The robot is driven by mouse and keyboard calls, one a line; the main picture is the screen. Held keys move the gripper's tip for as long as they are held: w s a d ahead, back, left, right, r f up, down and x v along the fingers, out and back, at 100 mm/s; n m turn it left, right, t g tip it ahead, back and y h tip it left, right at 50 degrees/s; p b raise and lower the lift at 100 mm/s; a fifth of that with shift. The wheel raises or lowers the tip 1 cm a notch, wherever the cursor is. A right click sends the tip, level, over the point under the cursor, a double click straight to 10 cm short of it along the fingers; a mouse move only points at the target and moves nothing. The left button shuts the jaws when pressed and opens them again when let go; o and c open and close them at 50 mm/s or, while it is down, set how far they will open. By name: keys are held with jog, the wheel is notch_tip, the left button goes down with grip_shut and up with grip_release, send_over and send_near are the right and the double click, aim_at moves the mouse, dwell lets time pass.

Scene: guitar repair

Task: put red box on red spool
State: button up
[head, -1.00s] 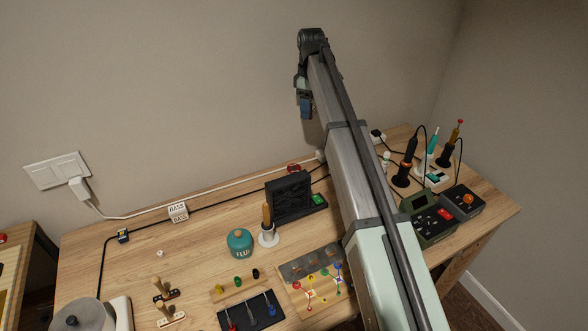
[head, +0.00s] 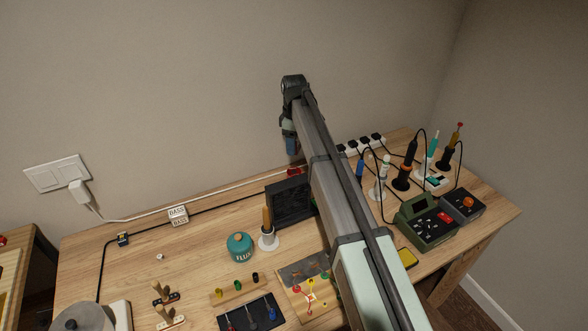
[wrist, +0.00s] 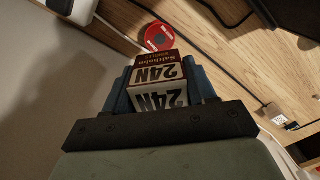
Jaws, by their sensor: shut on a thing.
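The red box (wrist: 158,70), red and white with "24N" lettering, is held between the blue fingers of my gripper (wrist: 163,82) in the wrist view. In the head view my gripper (head: 291,146) hangs pointing down above the back edge of the table. The red spool (head: 294,171) shows there as a small red patch below the gripper, behind the black box-shaped unit. The held box cannot be made out in the head view.
A black box-shaped unit (head: 290,202) stands just in front of the spool. A white cable (head: 215,194) runs along the table's back. A power strip (head: 362,144) and soldering tools (head: 405,165) stand to the right.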

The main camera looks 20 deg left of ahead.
aim_at(294, 171)
jog(key=shift+f, duration=4.65)
jog(key=shift+f, duration=0.15)
jog(key=o, duration=1.1)
notch_tip(294, 171, up, 12)
jog(key=shift+r, duration=0.15)
